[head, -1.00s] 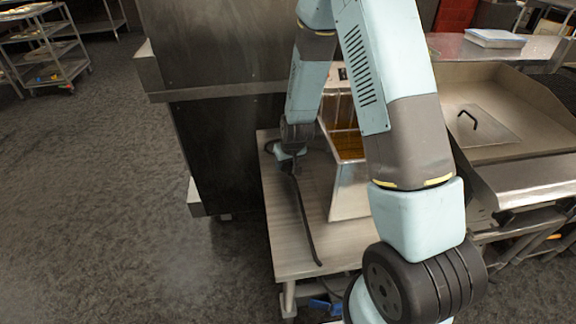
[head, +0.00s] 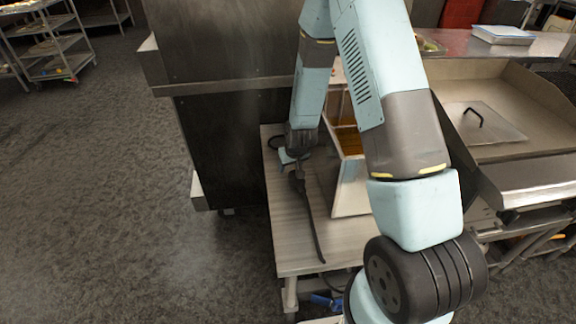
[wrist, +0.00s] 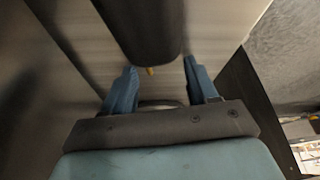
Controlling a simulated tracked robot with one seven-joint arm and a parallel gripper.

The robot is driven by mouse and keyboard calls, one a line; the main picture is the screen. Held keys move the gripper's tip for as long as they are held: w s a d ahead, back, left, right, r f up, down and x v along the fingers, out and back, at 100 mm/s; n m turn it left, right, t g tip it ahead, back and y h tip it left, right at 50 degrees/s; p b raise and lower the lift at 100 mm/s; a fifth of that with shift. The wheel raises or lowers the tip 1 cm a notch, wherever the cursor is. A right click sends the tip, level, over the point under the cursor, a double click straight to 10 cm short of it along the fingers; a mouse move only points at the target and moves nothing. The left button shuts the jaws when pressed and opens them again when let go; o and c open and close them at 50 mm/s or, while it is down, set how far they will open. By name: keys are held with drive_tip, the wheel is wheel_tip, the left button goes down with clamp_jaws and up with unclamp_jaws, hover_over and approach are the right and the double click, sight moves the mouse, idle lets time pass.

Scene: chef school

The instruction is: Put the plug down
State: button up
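The plug (wrist: 145,30) appears as a dark, rounded body with a small yellow bit at its near end in the wrist view. In the head view it seems to be the thick dark piece (head: 298,183) just below my gripper, with a black cord running down the table. My gripper (wrist: 160,64) shows two blue fingers spread apart, the tips just beside the plug's near end. I see no clear grip on it. In the head view my gripper (head: 292,158) is low over the light wood-grain table (head: 290,235). Contact between plug and table is partly hidden.
A metal fryer-like container with orange-brown contents (head: 349,195) stands on the table, right of the cord. A dark steel cabinet (head: 225,140) is to the left. The table's front left is clear.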

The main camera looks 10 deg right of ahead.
drive_tip(key=shift+o, duration=1.4)
drive_tip(key=v, duration=1.2)
drive_tip(key=shift+s, duration=0.2)
